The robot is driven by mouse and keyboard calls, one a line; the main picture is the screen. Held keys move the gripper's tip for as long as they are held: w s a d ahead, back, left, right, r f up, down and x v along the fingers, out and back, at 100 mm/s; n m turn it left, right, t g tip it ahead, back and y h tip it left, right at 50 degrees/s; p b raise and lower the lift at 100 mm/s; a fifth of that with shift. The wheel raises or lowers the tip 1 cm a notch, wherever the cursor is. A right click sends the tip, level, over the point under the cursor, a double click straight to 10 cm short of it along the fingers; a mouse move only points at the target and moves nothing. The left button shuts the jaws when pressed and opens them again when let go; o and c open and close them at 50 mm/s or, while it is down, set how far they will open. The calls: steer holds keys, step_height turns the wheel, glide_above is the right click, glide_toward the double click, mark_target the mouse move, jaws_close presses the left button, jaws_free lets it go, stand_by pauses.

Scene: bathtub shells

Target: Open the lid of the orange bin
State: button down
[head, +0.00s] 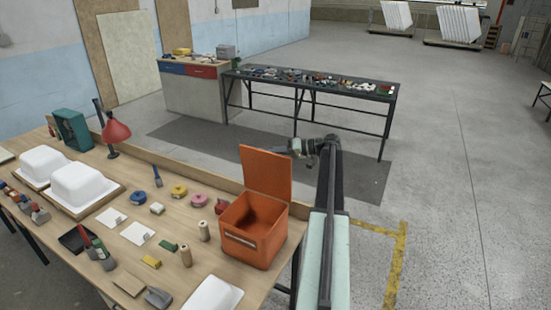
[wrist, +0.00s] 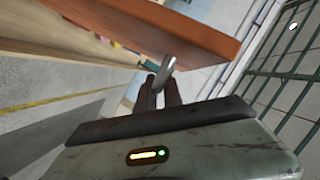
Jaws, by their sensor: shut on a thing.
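The orange bin (head: 250,240) stands on the right end of the wooden workbench. Its lid (head: 265,173) is raised and stands about upright at the bin's back edge, so the dark inside of the bin shows. My gripper (head: 294,147) is at the lid's upper right edge in the head view. In the wrist view, my gripper (wrist: 161,92) has its dark fingers closed around a grey metal handle (wrist: 164,72) at the edge of the orange lid (wrist: 185,30). The fingertips are partly hidden.
The workbench (head: 118,178) carries tape rolls, white tub shells (head: 85,182), a red lamp (head: 116,131) and small tools left of the bin. A dark table (head: 318,82) with many small parts stands behind. The floor at right is open.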

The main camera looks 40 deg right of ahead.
steer(key=d, duration=0.2)
steer(key=d+f, duration=0.1)
steer(key=d, duration=0.1)
steer(key=shift+w+b, duration=0.35)
steer(key=shift+w, duration=0.05)
steer(key=shift+a+f, duration=0.1)
steer(key=c, duration=1.8)
jaws_free()
steer(key=shift+o, duration=0.2)
steer(key=p+v, duration=0.2)
steer(key=v, duration=0.5)
steer(key=shift+s+d, duration=0.25)
steer(key=shift+s, duration=0.05)
